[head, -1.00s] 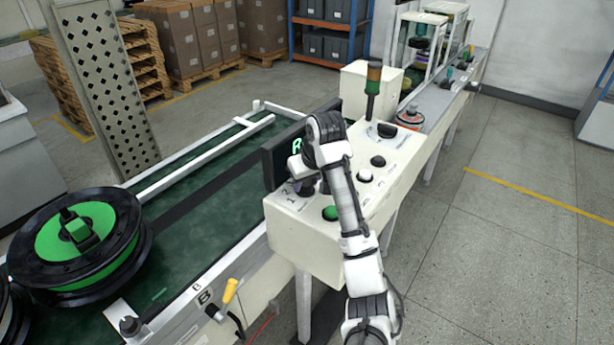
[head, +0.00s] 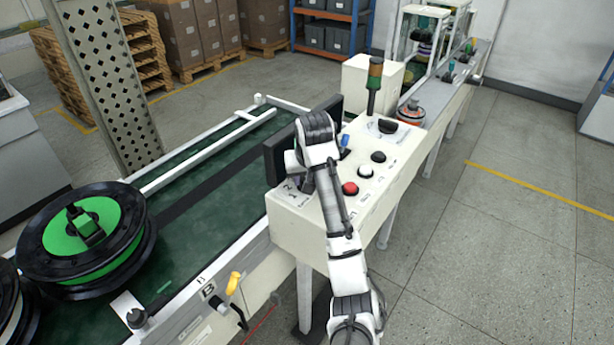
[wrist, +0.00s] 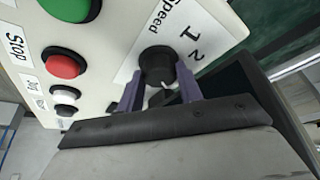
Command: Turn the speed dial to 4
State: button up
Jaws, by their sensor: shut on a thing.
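The speed dial (wrist: 157,62) is a round black knob on the cream control panel (wrist: 120,25), with a small white mark on its near side. The label beside it reads Speed, and the numbers 1 and 2 show; any other numbers are hidden. My gripper (wrist: 160,90) has its two purple fingers on either side of the knob, shut on it.
On the panel, a green button (wrist: 72,6), a red Stop button (wrist: 63,64) and a white button (wrist: 65,94) lie near the dial. A dark screen (head: 285,155) stands behind it. A green-and-black reel (head: 85,235) rests on the conveyor (head: 205,185) at left.

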jog(key=o, duration=1)
jog(key=shift+r, duration=0.1)
jog(key=v, duration=1.3)
jog(key=shift+r, duration=0.3)
